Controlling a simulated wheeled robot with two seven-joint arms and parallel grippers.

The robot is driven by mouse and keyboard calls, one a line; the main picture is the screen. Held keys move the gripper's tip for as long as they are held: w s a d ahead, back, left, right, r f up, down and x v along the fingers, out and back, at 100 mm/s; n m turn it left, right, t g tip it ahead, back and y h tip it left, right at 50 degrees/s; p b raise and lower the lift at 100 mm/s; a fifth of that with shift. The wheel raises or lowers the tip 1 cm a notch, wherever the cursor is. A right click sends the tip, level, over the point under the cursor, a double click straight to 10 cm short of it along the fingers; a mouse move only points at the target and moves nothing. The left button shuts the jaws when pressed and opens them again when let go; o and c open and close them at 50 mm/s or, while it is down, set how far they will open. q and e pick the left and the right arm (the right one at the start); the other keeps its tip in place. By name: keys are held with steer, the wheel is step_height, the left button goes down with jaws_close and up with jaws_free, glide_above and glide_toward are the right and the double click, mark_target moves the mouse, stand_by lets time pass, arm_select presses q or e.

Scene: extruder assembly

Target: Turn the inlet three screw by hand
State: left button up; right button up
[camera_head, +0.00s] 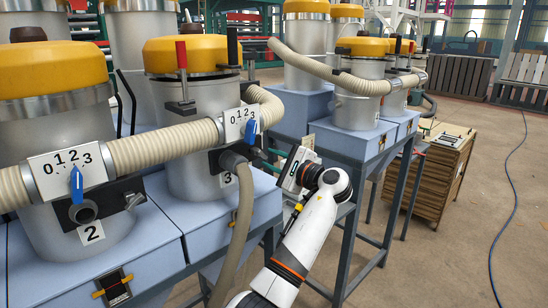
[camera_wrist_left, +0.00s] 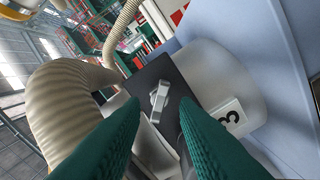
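The inlet three screw is a silver wing screw (camera_wrist_left: 160,100) on a dark block (camera_wrist_left: 155,85), seen in the left wrist view. In the head view the inlet three block (camera_head: 216,162) sits on the grey hopper above the "3" label (camera_head: 228,179), with a hose plugged into its front. My left gripper (camera_head: 276,163) is to the right of that block, pointing at its side. In the left wrist view its two green fingers (camera_wrist_left: 160,122) are apart, with the screw visible in the gap just beyond them. I cannot tell whether they touch it. My right gripper is not in view.
A beige hose (camera_head: 160,150) links the dial plates (camera_head: 68,172) of inlets two and three. The "3" label also shows in the left wrist view (camera_wrist_left: 228,117). Blue cabinets (camera_head: 100,262) stand below the hoppers. Open floor (camera_head: 455,245) lies to the right, with a wooden cart (camera_head: 440,175) farther back.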

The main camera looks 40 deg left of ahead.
arm_select(q)
steer(key=m, duration=0.2)
steer(key=shift+m, duration=0.4)
steer(key=shift+a, duration=0.1)
steer(key=shift+w+a, duration=0.1)
steer(key=shift+a, duration=0.85)
jaws_close()
